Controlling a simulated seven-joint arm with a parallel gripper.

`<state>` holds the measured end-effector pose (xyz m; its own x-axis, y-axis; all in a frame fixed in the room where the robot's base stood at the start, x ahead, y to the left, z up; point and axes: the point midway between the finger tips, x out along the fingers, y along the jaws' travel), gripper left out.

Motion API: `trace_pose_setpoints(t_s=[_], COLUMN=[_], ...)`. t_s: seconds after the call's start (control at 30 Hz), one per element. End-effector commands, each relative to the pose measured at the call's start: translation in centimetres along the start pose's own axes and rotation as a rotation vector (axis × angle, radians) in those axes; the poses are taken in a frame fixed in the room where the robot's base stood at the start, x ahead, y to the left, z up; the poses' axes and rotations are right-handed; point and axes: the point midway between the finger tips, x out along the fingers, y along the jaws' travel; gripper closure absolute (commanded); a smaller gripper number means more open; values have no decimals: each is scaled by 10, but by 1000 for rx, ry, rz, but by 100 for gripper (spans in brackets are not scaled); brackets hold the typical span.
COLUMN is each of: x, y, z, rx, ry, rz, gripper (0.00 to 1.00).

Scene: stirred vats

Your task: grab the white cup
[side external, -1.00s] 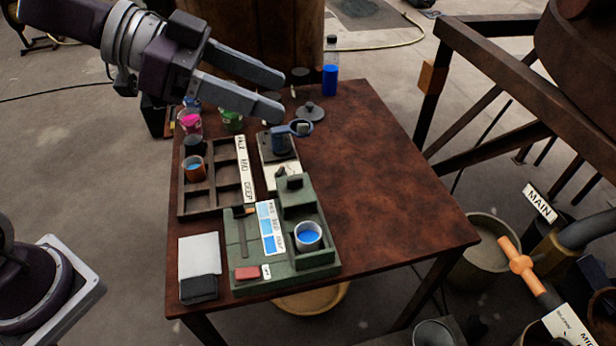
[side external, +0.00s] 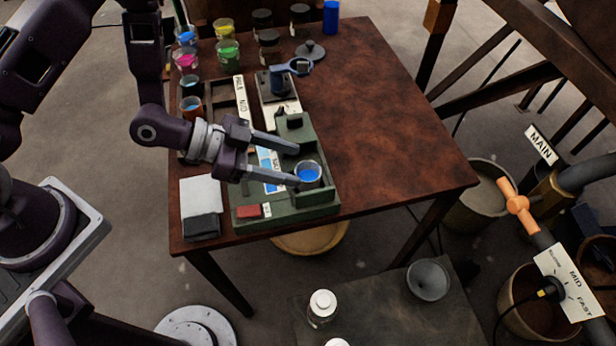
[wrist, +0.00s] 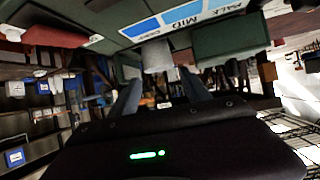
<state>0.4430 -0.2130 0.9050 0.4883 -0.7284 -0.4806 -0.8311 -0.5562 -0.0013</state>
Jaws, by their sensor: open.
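The white cup (side external: 308,168) holds blue liquid and stands upright at the right front of the green stand (side external: 320,208). In the wrist view the pale cup (wrist: 157,55) shows in line with the gap between my fingers. My gripper (side external: 311,164) is open and reaches in from the left at about cup height. In the side view one finger lies on the cup's far side and the other fingertip is at its near left. Whether either finger touches the cup I cannot tell. In the wrist view the gripper (wrist: 162,90) shows both fingers apart with nothing held.
The stand has a raised green block (side external: 294,130) behind the cup and a red block (side external: 248,211) at front left. A white-and-dark block (side external: 200,205) lies left of the stand. Several jars of coloured liquid (side external: 186,60) stand at the back left. The table's right side (side external: 400,130) is clear.

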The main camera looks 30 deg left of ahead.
Motion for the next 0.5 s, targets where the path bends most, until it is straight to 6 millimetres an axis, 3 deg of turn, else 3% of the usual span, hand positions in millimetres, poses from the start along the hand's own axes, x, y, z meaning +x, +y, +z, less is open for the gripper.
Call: trace_pose_setpoints(t_s=[0.27,0.5], x=[48,54], y=[0,0], z=[9,9], rx=[2,-1], ry=[2,1], rz=[3,1], gripper=[44,44])
